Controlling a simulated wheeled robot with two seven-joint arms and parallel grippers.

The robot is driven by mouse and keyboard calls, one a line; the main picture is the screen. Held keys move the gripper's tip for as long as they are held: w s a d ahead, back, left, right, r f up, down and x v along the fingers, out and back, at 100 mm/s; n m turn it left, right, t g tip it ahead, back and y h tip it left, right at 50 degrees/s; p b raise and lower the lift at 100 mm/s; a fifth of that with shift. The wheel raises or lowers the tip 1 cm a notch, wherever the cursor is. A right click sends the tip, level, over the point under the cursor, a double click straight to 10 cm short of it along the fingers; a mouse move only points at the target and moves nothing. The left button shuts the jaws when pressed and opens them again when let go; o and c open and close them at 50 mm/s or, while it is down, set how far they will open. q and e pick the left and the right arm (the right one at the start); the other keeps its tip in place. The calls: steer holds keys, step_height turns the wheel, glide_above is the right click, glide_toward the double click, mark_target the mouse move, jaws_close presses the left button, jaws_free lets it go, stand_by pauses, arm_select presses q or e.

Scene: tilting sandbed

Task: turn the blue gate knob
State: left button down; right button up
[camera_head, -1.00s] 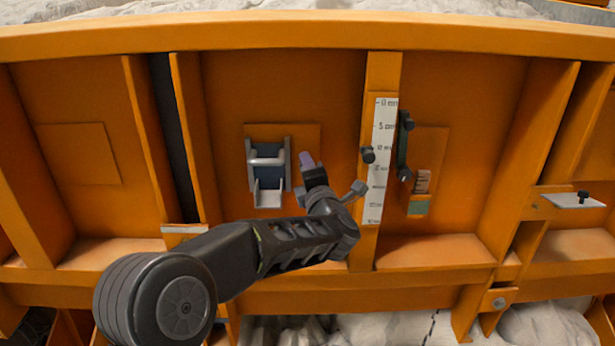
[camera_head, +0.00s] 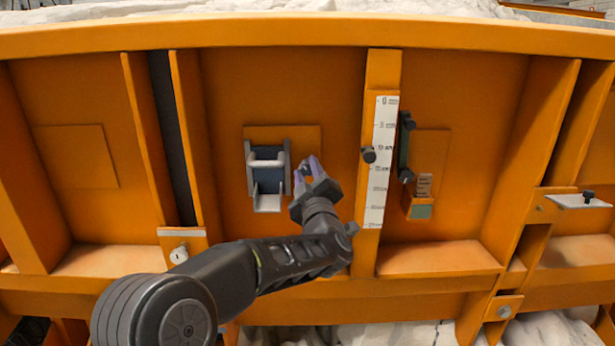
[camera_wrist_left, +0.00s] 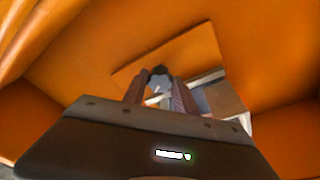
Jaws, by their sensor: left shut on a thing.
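The blue gate knob (camera_head: 306,169) is a small dark bluish piece on an orange plate, just right of a grey bracket, and mostly hidden by my fingers. My left gripper (camera_head: 307,172) reaches up to it from below, with one purple-grey finger on each side. In the left wrist view, the fingers (camera_wrist_left: 158,96) are shut on a grey-blue piece with a dark top (camera_wrist_left: 160,73), which looks like the knob. How far the knob is turned cannot be told. My right gripper is in neither view.
The grey bracket (camera_head: 267,203) with its chute stands close left of the fingers. Orange ribs and a lower ledge (camera_head: 440,256) frame the panel.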

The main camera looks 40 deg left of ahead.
arm_select(q)
steer(key=shift+f+m+t+h, duration=0.15)
steer(key=shift+m+t+h, duration=0.25)
steer(key=shift+m, duration=1.9)
steer(key=c, duration=1)
jaws_free()
steer(key=shift+b, duration=0.3)
steer(key=b+v, duration=0.1)
steer(key=v, duration=0.6)
steer(key=shift+s+d, duration=0.2)
steer(key=shift+d, duration=0.05)
steer(key=shift+f, duration=0.2)
